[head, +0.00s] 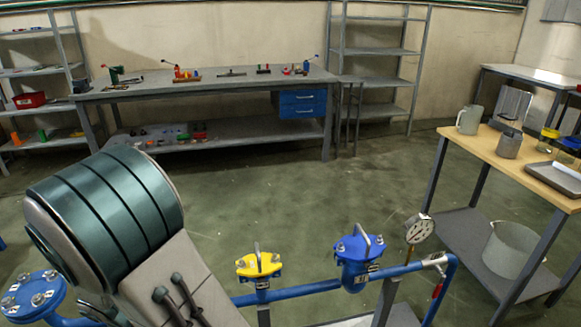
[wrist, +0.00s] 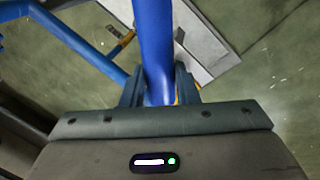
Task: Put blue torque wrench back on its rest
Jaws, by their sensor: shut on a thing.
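In the wrist view, my gripper (wrist: 157,86) is shut on a thick smooth blue bar, the blue torque wrench (wrist: 153,40). It passes between the two dark fingers and runs up out of the top of the picture. Only part of it shows, and its ends are out of view. In the head view, my arm fills the lower left, and the gripper and wrench are hidden. I cannot make out the wrench's rest in either view.
A blue pipe line (head: 300,290) carries a yellow-topped flange (head: 258,265), a blue-topped valve (head: 358,255) and a gauge (head: 419,229). A wooden-topped table (head: 480,140) stands right, and a long grey bench (head: 140,94) at the back. Open floor lies between.

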